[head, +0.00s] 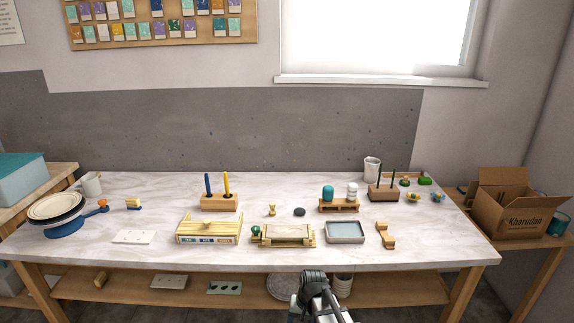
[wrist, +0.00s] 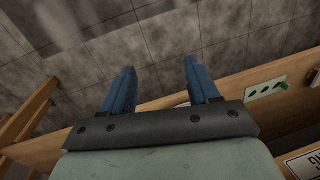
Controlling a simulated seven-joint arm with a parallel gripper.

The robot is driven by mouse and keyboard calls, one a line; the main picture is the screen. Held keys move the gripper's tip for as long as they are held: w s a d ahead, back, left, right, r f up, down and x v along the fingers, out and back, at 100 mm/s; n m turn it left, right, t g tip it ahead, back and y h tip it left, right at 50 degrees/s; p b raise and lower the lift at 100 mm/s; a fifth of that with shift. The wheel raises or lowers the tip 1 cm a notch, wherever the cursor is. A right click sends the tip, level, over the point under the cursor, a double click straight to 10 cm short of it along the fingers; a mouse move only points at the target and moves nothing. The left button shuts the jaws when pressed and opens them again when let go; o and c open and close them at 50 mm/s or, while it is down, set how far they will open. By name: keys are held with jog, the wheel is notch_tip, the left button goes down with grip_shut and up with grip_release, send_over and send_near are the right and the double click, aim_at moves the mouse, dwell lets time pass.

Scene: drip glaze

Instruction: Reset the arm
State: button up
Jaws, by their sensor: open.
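My arm shows at the bottom centre of the head view, in front of the table's front edge and low; its fingertips are not clear there. In the wrist view my gripper (wrist: 158,85) has its two blue fingers spread apart with nothing between them. It points down past a wooden shelf edge toward the dark tiled floor. The marble-topped table (head: 150,257) stands beyond my arm, and my gripper is apart from everything on it.
A lower shelf (head: 400,290) runs under the table. A cardboard box (head: 515,205) stands right.

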jog(key=s+d+f+g+h, duration=0.1)
jog(key=s+d+f+g, duration=0.1)
jog(key=s+d+f, duration=0.35)
jog(key=s+d+f+g, duration=0.1)
jog(key=s+d+f, duration=0.1)
jog(key=s+f, duration=0.7)
jog(key=s+d+f+g, duration=0.1)
jog(key=s+f, duration=0.2)
jog(key=s, duration=0.4)
jog(key=s+d+f+g, duration=0.1)
jog(key=s+d+f, duration=0.1)
jog(key=s, duration=0.5)
jog(key=s+d+f+n+g, duration=0.1)
jog(key=s+d+f, duration=0.1)
jog(key=s, duration=0.5)
jog(key=shift+s+d+f+g+h, duration=0.2)
jog(key=shift+f+g+h, duration=0.2)
jog(key=shift+f, duration=0.4)
